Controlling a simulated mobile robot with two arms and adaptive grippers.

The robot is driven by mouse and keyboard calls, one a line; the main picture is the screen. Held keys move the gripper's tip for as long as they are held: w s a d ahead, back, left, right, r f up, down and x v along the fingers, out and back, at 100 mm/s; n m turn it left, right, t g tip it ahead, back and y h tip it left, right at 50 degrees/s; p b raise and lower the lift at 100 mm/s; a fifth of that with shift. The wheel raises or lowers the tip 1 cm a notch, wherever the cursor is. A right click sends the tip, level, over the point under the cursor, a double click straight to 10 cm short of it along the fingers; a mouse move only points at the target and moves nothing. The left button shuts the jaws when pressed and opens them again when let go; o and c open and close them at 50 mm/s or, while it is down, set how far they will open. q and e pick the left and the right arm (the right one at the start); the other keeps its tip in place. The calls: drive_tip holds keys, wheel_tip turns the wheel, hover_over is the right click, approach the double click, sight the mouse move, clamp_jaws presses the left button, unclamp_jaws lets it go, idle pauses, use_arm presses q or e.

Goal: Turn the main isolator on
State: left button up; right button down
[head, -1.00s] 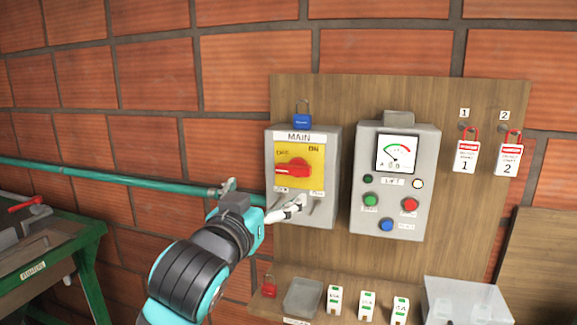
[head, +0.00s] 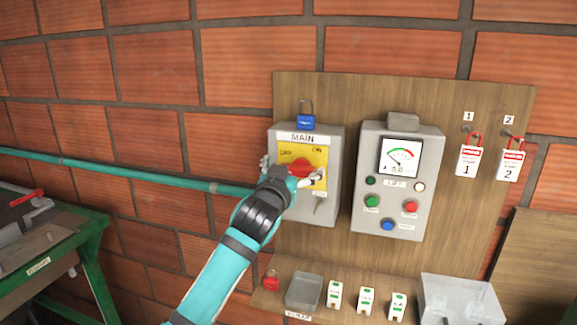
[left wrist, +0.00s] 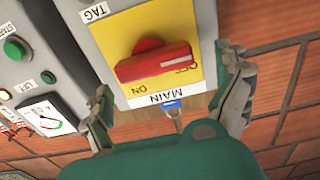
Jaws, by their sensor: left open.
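The main isolator box (head: 318,212) is grey, with a yellow plate and a red rotary handle (head: 302,168). In the left wrist view the red handle (left wrist: 155,65) lies nearly across the yellow plate (left wrist: 188,22), with OFF and ON printed near it. My left gripper (head: 292,170) is in front of the plate, its fingers open on either side of the handle. In the left wrist view its fingers (left wrist: 170,105) stand wide apart and do not visibly touch the handle. My right gripper is not in view.
A blue padlock (head: 305,122) hangs above the isolator. The lift control box (head: 372,232) with meter and buttons is close on the right. Numbered tags (head: 468,160) hang farther right. A shelf below holds a grey tray (head: 304,291), white blocks and a red padlock (head: 271,281).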

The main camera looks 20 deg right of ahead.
use_arm(q)
drive_tip(key=shift+w+f, duration=0.1)
drive_tip(key=shift+w, duration=0.05)
drive_tip(key=shift+w+d+f, duration=0.1)
drive_tip(key=shift+w+d, duration=0.15)
drive_tip(key=shift+d, duration=0.4)
drive_tip(key=shift+c, duration=1)
drive_tip(key=shift+s+a, duration=0.2)
drive_tip(key=shift+a, duration=0.15)
drive_tip(key=c, duration=0.9)
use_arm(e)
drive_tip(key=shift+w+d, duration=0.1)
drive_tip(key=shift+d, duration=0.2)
